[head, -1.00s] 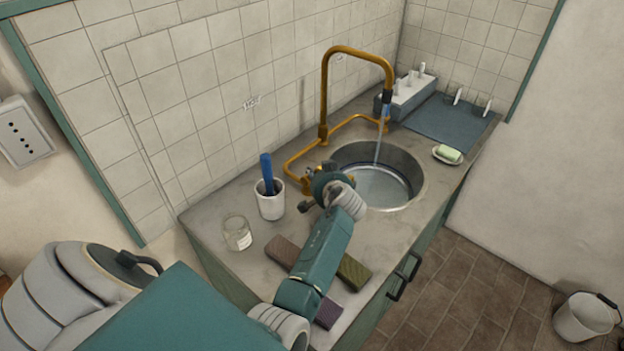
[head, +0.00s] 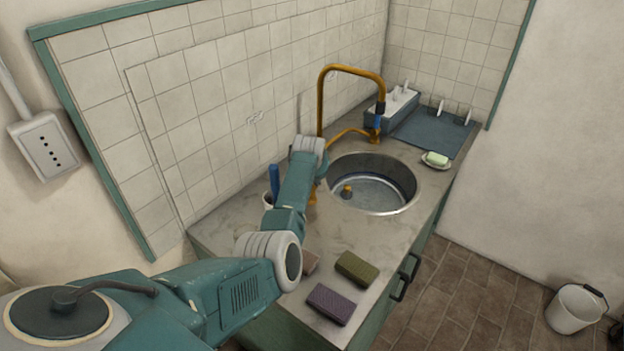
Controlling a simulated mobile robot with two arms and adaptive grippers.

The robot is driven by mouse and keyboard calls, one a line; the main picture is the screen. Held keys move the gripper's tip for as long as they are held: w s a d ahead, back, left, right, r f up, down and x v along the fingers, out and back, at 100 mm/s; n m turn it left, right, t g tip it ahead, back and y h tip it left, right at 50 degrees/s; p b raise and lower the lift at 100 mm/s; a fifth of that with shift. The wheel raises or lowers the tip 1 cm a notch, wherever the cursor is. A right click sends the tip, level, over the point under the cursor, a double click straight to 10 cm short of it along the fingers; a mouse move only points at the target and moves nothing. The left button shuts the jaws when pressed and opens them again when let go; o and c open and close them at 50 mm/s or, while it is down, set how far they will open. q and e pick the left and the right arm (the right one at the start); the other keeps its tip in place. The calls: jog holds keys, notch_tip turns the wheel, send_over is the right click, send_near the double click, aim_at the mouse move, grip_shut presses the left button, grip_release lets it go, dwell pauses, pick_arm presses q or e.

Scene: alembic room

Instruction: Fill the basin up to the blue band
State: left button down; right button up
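The round metal basin (head: 384,210) is set in the counter and holds some clear water (head: 372,190). A dark blue band (head: 405,183) runs around its inner wall; I cannot tell exactly how the water level stands against it. A small brass piece (head: 347,192) shows inside the basin. The brass tap (head: 321,105) arches over the basin, and no stream shows below its spout (head: 377,122). My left arm reaches over the counter to the left of the basin. My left gripper (head: 321,168) is mostly hidden behind my wrist near the tap's base. My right gripper is out of view.
A green sponge (head: 356,268) and a purple sponge (head: 331,304) lie on the front counter. A cup with a blue handle (head: 274,180) is partly hidden behind my arm. Soap (head: 437,159) sits right of the basin. A white bucket (head: 574,308) stands on the floor.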

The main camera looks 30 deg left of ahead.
pick_arm(q)
jog(key=shift+a+r, duration=0.15)
jog(key=shift+a, duration=0.1)
jog(key=c, duration=1.5)
grip_release()
jog(key=shift+o, duration=1)
jog(key=shift+w+f, duration=0.1)
jog(key=shift+f, duration=0.15)
jog(key=shift+s+d+r, duration=0.2)
jog(key=shift+s+r, duration=0.05)
jog(key=shift+r, duration=0.2)
jog(key=v, duration=1.1)
